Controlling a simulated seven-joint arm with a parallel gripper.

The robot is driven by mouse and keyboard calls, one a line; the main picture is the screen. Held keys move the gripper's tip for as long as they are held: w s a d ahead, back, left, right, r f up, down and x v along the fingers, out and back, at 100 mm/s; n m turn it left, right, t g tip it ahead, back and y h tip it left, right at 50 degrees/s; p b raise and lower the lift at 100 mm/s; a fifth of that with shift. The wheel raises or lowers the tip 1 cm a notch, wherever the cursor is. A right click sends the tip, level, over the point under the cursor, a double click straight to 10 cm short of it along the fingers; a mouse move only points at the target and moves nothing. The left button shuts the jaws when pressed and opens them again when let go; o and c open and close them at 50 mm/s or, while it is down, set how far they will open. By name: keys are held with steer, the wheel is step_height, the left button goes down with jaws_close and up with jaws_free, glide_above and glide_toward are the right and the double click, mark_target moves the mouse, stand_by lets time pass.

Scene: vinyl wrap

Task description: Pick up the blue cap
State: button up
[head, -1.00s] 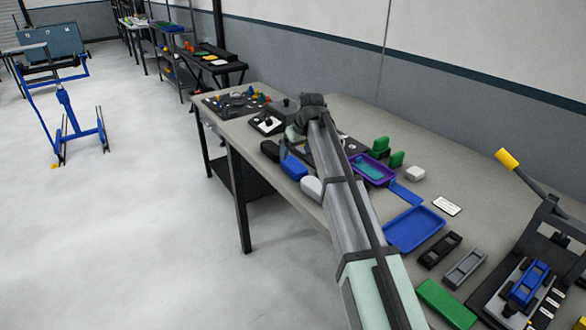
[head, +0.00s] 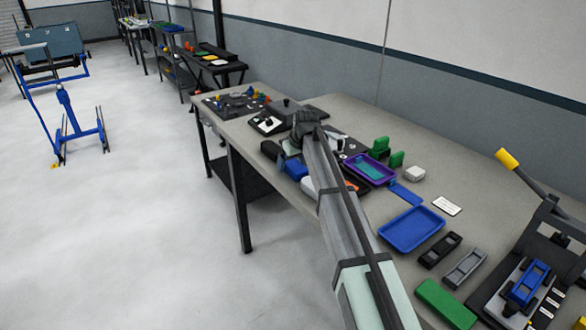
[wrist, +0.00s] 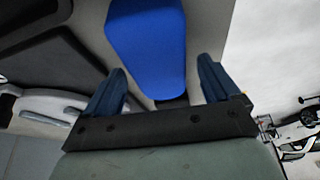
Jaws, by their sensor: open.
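A smooth blue piece (wrist: 148,42), which looks like the blue cap, fills the upper middle of the wrist view. A small dark part shows at its lower end. In the head view a blue piece (head: 294,168) lies near the table's front edge, beside the end of my arm; it appears to be the same one. My gripper (wrist: 162,66) is open, with one dark blue finger towards each side of the blue piece's lower end. Nothing is held. I cannot tell the remaining gap in depth. In the head view the fingers are mostly hidden by my arm.
A dark item (head: 270,150) lies just left of the blue piece. A purple tray (head: 381,158), green blocks (head: 380,147) and a blue tray (head: 411,247) are to the right. A dark board with small coloured pieces (head: 238,107) is at the far end. Open floor (head: 150,230) lies left.

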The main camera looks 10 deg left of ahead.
steer(key=c, duration=1.1)
steer(key=shift+r, duration=0.15)
